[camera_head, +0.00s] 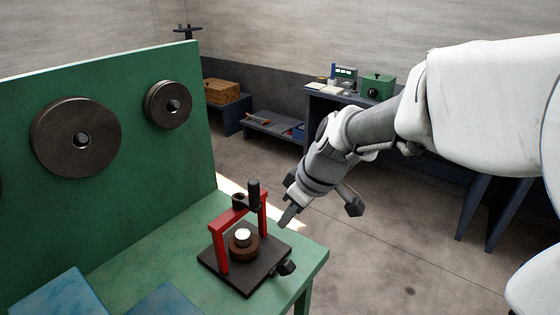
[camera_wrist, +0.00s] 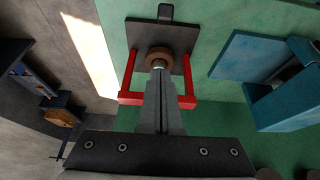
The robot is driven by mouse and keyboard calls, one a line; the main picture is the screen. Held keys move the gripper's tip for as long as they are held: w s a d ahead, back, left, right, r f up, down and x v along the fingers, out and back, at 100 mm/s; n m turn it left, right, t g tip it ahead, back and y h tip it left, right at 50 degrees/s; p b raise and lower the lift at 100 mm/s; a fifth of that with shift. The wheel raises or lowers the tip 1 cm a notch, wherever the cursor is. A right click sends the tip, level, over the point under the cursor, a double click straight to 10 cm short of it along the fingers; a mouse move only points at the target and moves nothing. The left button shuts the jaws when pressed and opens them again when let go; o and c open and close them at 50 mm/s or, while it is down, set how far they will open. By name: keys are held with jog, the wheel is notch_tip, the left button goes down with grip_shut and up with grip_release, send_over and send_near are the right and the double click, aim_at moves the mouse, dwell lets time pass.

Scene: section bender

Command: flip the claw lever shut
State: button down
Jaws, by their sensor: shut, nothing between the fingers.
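A small fixture stands on the green bench, with a black base plate (camera_head: 232,279), a red arch frame (camera_head: 219,255) and a brown round part (camera_head: 243,246) with a pale top inside the arch. A dark upright handle (camera_head: 254,196) rises at the top of the arch. A black knob-ended lever (camera_head: 285,267) sticks out at the plate's right edge. I cannot tell for certain which is the claw lever. My gripper (camera_head: 287,218) is shut and empty, right of the arch and apart from it. In the wrist view its fingertips (camera_wrist: 158,67) overlap the brown part (camera_wrist: 159,54).
The green bench (camera_head: 165,245) carries blue blocks (camera_head: 50,297) at the front left. A green upright panel with dark wheels (camera_head: 76,138) stands behind the fixture. A dark side table with a green box (camera_head: 376,86) stands farther back. The floor right of the bench is open.

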jog(key=b, duration=0.1)
send_near(285, 262)
jog(key=w+a+f, duration=0.1)
jog(key=f, duration=0.1)
jog(key=w+a+f, duration=0.1)
jog(key=f, duration=0.1)
jog(key=w+a+f, duration=0.1)
jog(key=a+f, duration=0.1)
jog(key=shift+w+f, duration=0.15)
jog(key=shift+w, duration=0.15)
jog(key=shift+s+d+f, duration=0.2)
jog(key=shift+f, duration=0.05)
jog(key=shift+f+b, duration=0.25)
jog(key=shift+b, duration=0.7)
jog(key=shift+s+d+r, duration=0.15)
jog(key=shift+d, duration=0.05)
jog(key=shift+b, duration=0.35)
